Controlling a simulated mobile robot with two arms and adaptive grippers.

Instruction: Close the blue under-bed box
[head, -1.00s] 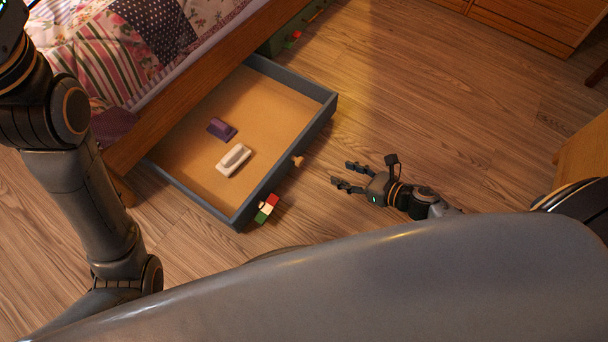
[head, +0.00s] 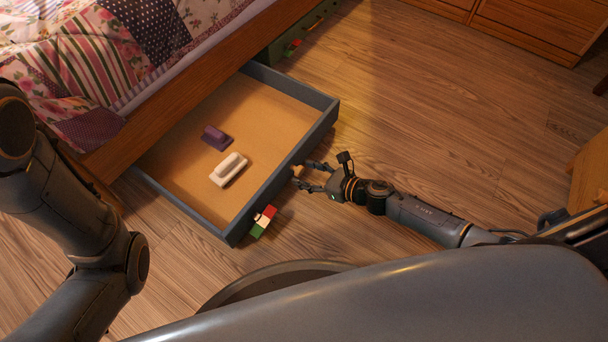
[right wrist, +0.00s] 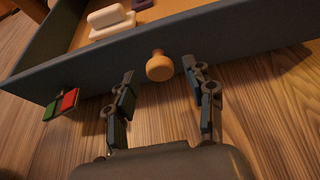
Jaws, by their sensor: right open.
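The blue under-bed box (head: 292,163) is pulled out from under the bed, its grey-blue front facing my right arm. A round wooden knob (right wrist: 159,66) sits on its front panel. My right gripper (head: 312,174) is open at the front panel; in the right wrist view its fingertips (right wrist: 160,78) stand on either side of the knob, with gaps showing. In the head view the knob is hidden by the gripper. A white item (head: 229,169) and a purple item (head: 215,137) lie inside the box. My left arm shows at the left; its gripper is out of view.
Wooden drawers (head: 530,25) stand far right. The floor (head: 430,110) right of the box is clear.

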